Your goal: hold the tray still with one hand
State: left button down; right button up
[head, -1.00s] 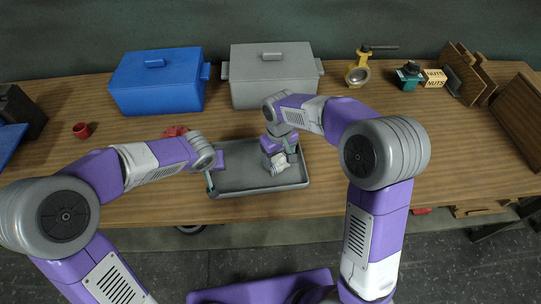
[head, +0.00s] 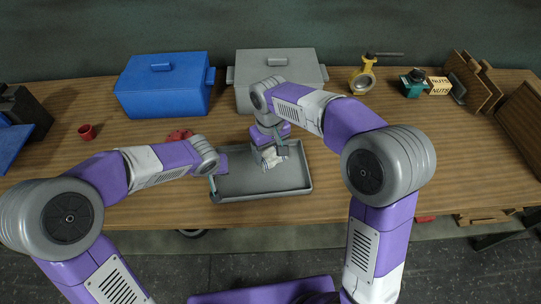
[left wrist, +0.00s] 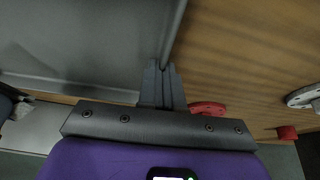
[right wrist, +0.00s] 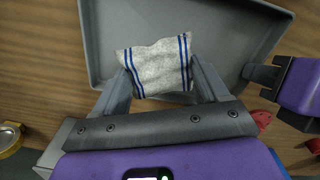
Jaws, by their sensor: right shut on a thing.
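The grey tray (head: 290,178) lies on the wooden table near its front edge. My left gripper (head: 213,186) is at the tray's left side. In the left wrist view its fingers (left wrist: 163,72) are close together on the tray wall (left wrist: 90,40), shut on the rim. My right gripper (head: 272,148) is over the tray's inside, shut on a grey-white cloth (head: 268,160). In the right wrist view the cloth (right wrist: 160,68), with blue stripes, sits between the two fingers, above the tray floor (right wrist: 225,40). I cannot tell whether the cloth touches the floor.
A blue lidded bin (head: 165,90) and a grey lidded bin (head: 300,68) stand behind the tray. A red casting (head: 180,135) is behind its left corner, and a red cup (head: 87,132) is farther left.

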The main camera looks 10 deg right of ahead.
jog(key=shift+r, duration=1.1)
pick_arm(q)
jog(key=c, duration=1.2)
grip_release()
jog(key=shift+r, duration=0.1)
jog(key=v, duration=1.2)
